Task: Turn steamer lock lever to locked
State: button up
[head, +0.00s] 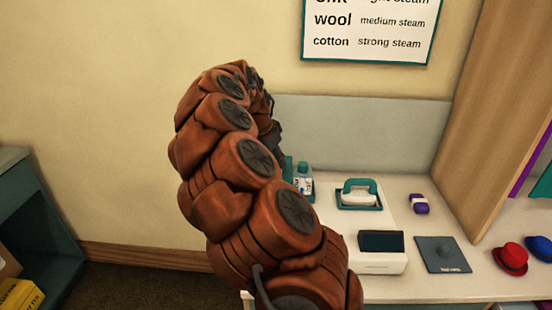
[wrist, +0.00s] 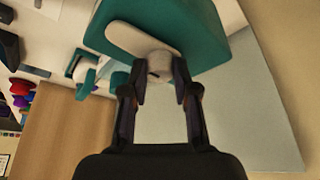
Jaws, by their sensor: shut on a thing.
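The steamer (wrist: 215,38) is a teal body with a pale cream panel (wrist: 128,38) in the wrist view. A rounded grey-white lever or knob (wrist: 160,66) stands out from the panel. My gripper (wrist: 161,75) has its two dark fingers on either side of this lever and is shut on it. The fingertips cover part of the lever, so its exact angle is hard to read. In the head view my arm hides the gripper, the lever and most of the steamer.
On the white counter (head: 330,222) stand a clear bottle with a teal cap (head: 303,180), a teal-handled iron (head: 358,186), a purple item (head: 419,203), a dark-topped white box (head: 380,262) and a dark mat (head: 442,255). A red hat (head: 510,261) and wooden partition (head: 495,110) are right.

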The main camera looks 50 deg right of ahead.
grip_shut()
jog(key=shift+a+f+n+t+b, duration=0.15)
jog(key=shift+n+t+b, duration=0.25)
jog(key=shift+n+b, duration=0.5)
jog(key=n+t+b, duration=0.1)
jog(key=n, duration=0.2)
jog(key=n+t+b, duration=0.1)
jog(key=n+b, duration=0.1)
jog(key=n, duration=0.1)
jog(key=shift+y, duration=0.4)
jog(key=n, duration=0.1)
jog(key=n+t+y+b, duration=0.1)
jog(key=n, duration=0.1)
jog(key=n+b, duration=0.1)
jog(key=n, duration=0.1)
jog(key=shift+s+d+t, duration=0.15)
jog(key=shift+d+t, duration=0.1)
jog(key=shift+t, duration=0.05)
jog(key=n+y+b, duration=0.1)
jog(key=n, duration=0.1)
jog(key=n+y, duration=0.1)
jog(key=n, duration=0.1)
jog(key=shift+d+n+t+b, duration=0.1)
jog(key=shift+n+t+b, duration=0.2)
jog(key=shift+n+b, duration=0.1)
jog(key=shift+s+r+n, duration=0.1)
jog(key=shift+r+n, duration=0.1)
jog(key=shift+n, duration=0.1)
